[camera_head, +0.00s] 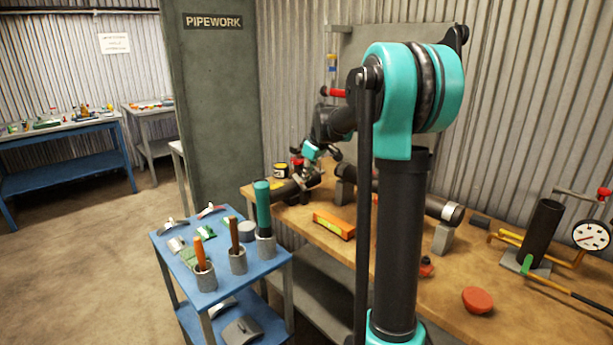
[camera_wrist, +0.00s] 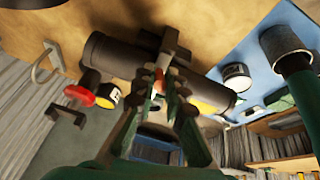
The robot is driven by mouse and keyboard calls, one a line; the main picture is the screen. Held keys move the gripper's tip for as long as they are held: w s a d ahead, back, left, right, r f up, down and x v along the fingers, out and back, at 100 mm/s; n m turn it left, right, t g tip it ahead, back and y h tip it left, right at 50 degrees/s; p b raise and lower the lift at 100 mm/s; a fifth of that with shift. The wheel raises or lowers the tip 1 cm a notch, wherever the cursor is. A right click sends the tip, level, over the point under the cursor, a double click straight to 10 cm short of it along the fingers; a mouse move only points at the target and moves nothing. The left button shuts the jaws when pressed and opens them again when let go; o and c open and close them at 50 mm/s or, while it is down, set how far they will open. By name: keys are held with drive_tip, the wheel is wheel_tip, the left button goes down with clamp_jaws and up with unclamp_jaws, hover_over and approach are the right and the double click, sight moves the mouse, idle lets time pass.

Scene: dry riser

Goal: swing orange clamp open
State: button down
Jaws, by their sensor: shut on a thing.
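In the wrist view a small orange part (camera_wrist: 158,78), which I take to be the orange clamp, shows between the fingers of my gripper (camera_wrist: 168,70). My gripper is shut on it, above a dark pipe (camera_wrist: 112,54) that runs across the picture. The fingers cover most of the clamp, so I cannot tell how far it is swung. In the head view my gripper (camera_head: 312,158) is at the far left end of the wooden bench, just above a short dark pipe (camera_head: 290,190). The clamp cannot be made out there.
A red valve handle (camera_wrist: 80,96) and a yellow-black tin (camera_wrist: 108,95) are close left of the gripper in the wrist view. A blue cart (camera_head: 262,279) with upright tools stands beside the bench (camera_head: 400,262). An orange level (camera_head: 334,225) lies on the bench.

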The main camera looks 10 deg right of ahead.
sight(304, 185)
drive_tip(key=shift+s+d, duration=0.1)
drive_tip(key=shift+s, duration=0.05)
drive_tip(key=t+y, duration=0.1)
drive_tip(key=t, duration=0.1)
drive_tip(key=s+d+f+t+y, duration=0.1)
drive_tip(key=shift+s+t, duration=0.3)
drive_tip(key=shift+t, duration=0.1)
drive_tip(key=shift+s+d+f+t+y, duration=0.2)
drive_tip(key=shift+s+f+t+y, duration=0.15)
drive_tip(key=shift+t+y, duration=0.4)
drive_tip(key=shift+s+d+f+t+y, duration=0.2)
drive_tip(key=shift+f+t+y, duration=0.25)
drive_tip(key=shift+t, duration=0.5)
drive_tip(key=c, duration=1.6)
unclamp_jaws()
drive_tip(key=shift+o, duration=0.2)
drive_tip(key=shift+s+r, duration=0.1)
